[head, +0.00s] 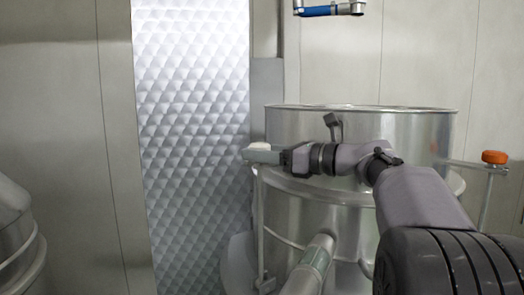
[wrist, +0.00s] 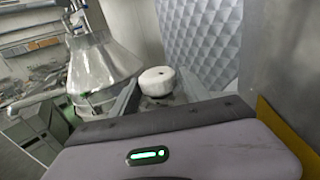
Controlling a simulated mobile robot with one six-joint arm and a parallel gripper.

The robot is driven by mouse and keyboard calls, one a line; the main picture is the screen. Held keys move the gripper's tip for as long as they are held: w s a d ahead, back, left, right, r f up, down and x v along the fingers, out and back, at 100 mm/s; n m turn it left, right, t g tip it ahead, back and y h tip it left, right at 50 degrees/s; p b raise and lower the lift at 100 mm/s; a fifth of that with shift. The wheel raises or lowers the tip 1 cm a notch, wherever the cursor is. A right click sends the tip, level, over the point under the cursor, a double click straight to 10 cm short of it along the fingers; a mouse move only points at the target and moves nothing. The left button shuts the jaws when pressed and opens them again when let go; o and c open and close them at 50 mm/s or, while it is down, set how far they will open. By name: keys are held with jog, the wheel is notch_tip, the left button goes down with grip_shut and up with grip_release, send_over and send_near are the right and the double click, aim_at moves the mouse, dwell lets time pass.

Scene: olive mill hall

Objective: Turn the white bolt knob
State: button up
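The white bolt knob (wrist: 157,81) is a short round cap seen in the wrist view between my two finger tips. In the head view, its white top (head: 261,146) shows just above my gripper (head: 262,155), at the left side of the metal drum. My gripper also shows in the wrist view (wrist: 158,88), with one grey finger on each side of the knob. The fingers stand apart, with a narrow gap visible on the right side. Contact on the left side is unclear. The knob's lower part is hidden by my fingers in the head view.
A large steel drum (head: 365,122) stands behind my arm, with an orange knob (head: 494,157) on a rod at its right. A quilted metal panel (head: 195,110) is left of the gripper. A conical metal vessel (wrist: 100,65) stands left in the wrist view.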

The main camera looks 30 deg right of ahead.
jog(key=shift+o, duration=0.7)
jog(key=shift+w, duration=0.1)
jog(key=shift+r, duration=0.15)
jog(key=shift+s+d, duration=0.15)
jog(key=shift+s, duration=0.15)
jog(key=p+v, duration=0.1)
jog(key=v, duration=1.6)
jog(key=shift+c, duration=0.3)
